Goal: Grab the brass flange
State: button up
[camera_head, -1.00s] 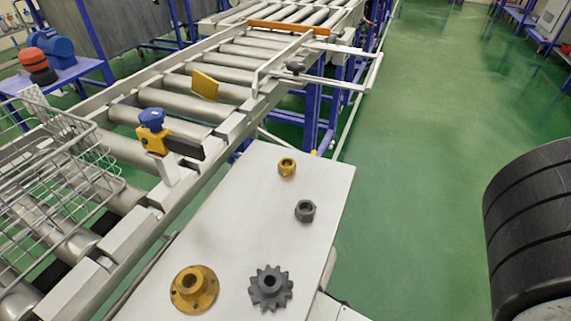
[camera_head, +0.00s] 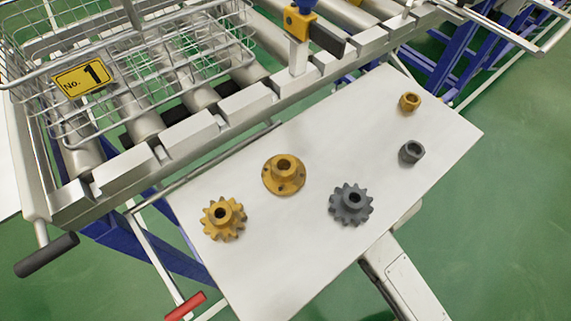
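The brass flange (camera_head: 284,174) is a round golden disc with small holes and a raised hollow hub. It lies flat on the white table (camera_head: 310,262), left of the middle, hub up. A brass gear (camera_head: 224,217) lies to its lower left, and a grey gear (camera_head: 351,204) to its lower right, both apart from it. My gripper is not in view.
A grey nut (camera_head: 411,152) and a brass nut (camera_head: 409,102) lie toward the table's right end. A roller conveyor (camera_head: 190,143) with a wire basket (camera_head: 150,62) labelled No. 1 runs behind the table. Green floor (camera_head: 500,230) is clear at right.

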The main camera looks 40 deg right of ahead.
aim_at(289, 182)
jog(key=k+j, duration=0.15)
jog(key=k, duration=0.35)
jog(key=k+j, duration=0.1)
jog(key=j, duration=0.6)
jog(key=k+z, duration=0.05)
